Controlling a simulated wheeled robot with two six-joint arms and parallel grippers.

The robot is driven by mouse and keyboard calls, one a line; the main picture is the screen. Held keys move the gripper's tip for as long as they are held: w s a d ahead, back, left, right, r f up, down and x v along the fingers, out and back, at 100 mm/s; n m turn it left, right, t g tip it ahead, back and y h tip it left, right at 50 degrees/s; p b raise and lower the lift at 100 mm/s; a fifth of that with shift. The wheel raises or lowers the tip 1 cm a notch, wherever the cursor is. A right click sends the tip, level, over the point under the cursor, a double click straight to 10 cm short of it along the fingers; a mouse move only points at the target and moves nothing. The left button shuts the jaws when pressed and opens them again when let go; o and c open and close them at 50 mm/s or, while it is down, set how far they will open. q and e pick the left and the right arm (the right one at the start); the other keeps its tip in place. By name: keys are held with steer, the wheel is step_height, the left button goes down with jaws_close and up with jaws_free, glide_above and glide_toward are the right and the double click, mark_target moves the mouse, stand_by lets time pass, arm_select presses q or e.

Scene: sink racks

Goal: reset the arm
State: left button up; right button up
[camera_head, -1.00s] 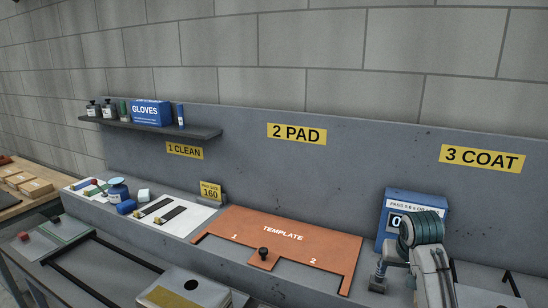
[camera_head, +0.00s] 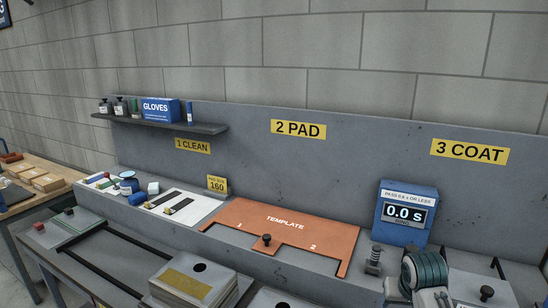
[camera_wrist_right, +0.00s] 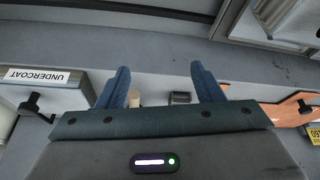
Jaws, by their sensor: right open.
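My right gripper (camera_wrist_right: 163,82) shows in the wrist view with its two blue fingers spread apart and nothing between them. In the head view my right arm enters at the bottom right, in front of the bench; its fingertips cannot be made out there. My left arm and gripper are not in view.
An orange template (camera_head: 250,222) lies on the bench, with a blue timer (camera_head: 408,195) reading 0.0 s to its right. A small dark post (camera_head: 374,262) stands by the timer. A stack of plates (camera_head: 190,285) is at the front. In the wrist view, an UNDERCOAT box (camera_wrist_right: 45,88) is at left.

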steer(key=s+a+f+n, duration=0.1)
steer(key=s+f, duration=0.5)
steer(key=s, duration=0.2)
steer(key=s+a+f+n, duration=0.1)
steer(key=s+f, duration=0.4)
steer(key=s, duration=0.4)
steer(key=s+a+f+n, duration=0.1)
steer(key=s+a+f, duration=0.1)
steer(key=s, duration=1.5)
step_height(320, 180, down, 35)
steer(key=d+g+b, duration=0.2)
steer(key=d+b, duration=0.1)
steer(key=b, duration=0.2)
arm_select(q)
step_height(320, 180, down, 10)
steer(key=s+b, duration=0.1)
steer(key=b, duration=0.3)
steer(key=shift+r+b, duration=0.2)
steer(key=shift+b, duration=0.1)
arm_select(e)
steer(key=s+f, duration=0.8)
steer(key=f, duration=0.3)
steer(key=s+f+g, duration=0.1)
steer(key=s+f, duration=0.8)
steer(key=f, duration=0.3)
steer(key=shift+s+d, duration=0.3)
steer(key=shift+d, duration=0.05)
steer(key=shift+f, duration=0.1)
